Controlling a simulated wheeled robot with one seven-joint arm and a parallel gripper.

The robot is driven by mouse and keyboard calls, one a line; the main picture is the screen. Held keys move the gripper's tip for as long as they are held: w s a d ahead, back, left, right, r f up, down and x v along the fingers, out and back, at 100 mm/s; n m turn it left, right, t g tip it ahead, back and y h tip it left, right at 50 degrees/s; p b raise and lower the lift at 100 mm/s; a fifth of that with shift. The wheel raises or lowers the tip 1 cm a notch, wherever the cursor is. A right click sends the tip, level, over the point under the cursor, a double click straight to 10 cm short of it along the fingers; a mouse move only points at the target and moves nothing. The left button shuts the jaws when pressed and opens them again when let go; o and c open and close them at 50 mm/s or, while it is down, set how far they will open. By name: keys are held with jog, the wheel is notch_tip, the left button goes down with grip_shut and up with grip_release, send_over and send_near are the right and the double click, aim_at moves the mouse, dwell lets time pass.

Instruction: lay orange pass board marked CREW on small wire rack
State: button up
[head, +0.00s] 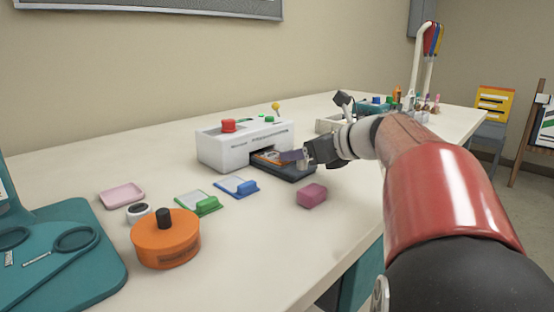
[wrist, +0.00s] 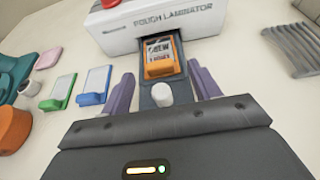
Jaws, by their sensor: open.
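The orange pass board (wrist: 160,57) lies on the dark tray (wrist: 177,84) that sticks out of the laminator's front slot. Its dark label shows letters ending in "EW"; the rest is hard to read. In the head view the board (head: 268,156) is small and partly hidden. My gripper (wrist: 161,76) is open, its two purple fingers on either side of the tray, short of the board, with a white knob (wrist: 162,94) between them. In the head view my gripper (head: 292,158) hangs over the tray. A grey slatted rack (wrist: 290,48), apparently the wire rack, stands right of the laminator.
The white pouch laminator (head: 240,146) stands behind the tray.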

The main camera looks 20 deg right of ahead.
aim_at(292, 163)
jog(key=x, duration=0.3)
jog(key=shift+w+f, duration=0.1)
jog(key=shift+f, duration=0.1)
jog(key=shift+c, duration=0.3)
jog(key=c, duration=1.1)
jog(key=shift+r, duration=0.15)
